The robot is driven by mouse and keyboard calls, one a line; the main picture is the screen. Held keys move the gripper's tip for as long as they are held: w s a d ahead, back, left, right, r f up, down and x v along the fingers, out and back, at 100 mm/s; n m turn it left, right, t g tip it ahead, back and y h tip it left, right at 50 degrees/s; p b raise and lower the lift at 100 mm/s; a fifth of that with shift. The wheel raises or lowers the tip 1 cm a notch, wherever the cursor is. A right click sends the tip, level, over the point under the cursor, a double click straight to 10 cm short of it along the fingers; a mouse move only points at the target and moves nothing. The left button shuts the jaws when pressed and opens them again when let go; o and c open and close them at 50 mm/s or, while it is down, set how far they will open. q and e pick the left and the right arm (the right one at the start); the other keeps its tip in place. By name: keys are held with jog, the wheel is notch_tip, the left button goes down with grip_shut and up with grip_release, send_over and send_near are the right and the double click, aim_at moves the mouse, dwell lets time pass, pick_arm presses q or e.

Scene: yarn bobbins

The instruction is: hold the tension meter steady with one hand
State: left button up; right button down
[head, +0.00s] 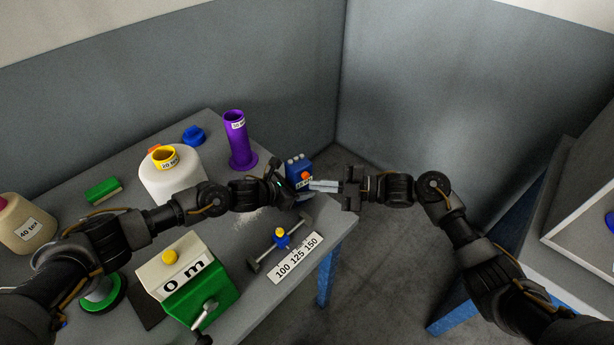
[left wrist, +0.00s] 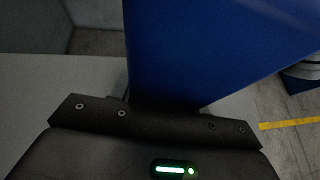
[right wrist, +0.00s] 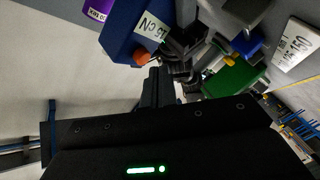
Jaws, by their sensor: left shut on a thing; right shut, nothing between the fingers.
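The tension meter is a blue block (head: 298,168) with several pale rollers on top, an orange knob and a small white label, near the table's right edge. My left gripper (head: 294,186) is shut on it from the left; in the left wrist view its blue side (left wrist: 200,50) fills the space ahead of the gripper. My right gripper (head: 318,186) is shut and empty, its fingertips close to the orange knob side. In the right wrist view the meter (right wrist: 128,30) shows just beyond those fingers (right wrist: 158,85); I cannot tell whether they touch.
A purple bobbin (head: 240,145) and a white yarn cone (head: 170,180) stand behind my left arm. In front are a small stand with a blue and yellow middle (head: 281,239), a number strip (head: 297,259) and a green-white "0 m" counter (head: 182,279). Floor lies right of the table.

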jog(key=shift+w+a, duration=0.1)
dwell(0.7)
jog(key=shift+w+a, duration=0.15)
jog(key=shift+w, duration=0.1)
jog(key=shift+w+a, duration=0.3)
jog(key=shift+w, duration=0.15)
dwell(0.8)
dwell(0.4)
jog(key=shift+s+d, duration=0.55)
jog(key=shift+s, duration=0.25)
jog(key=s+d, duration=0.2)
jog(key=s, duration=0.2)
jog(key=shift+s+d, duration=0.1)
jog(key=shift+d, duration=0.3)
dwell(0.4)
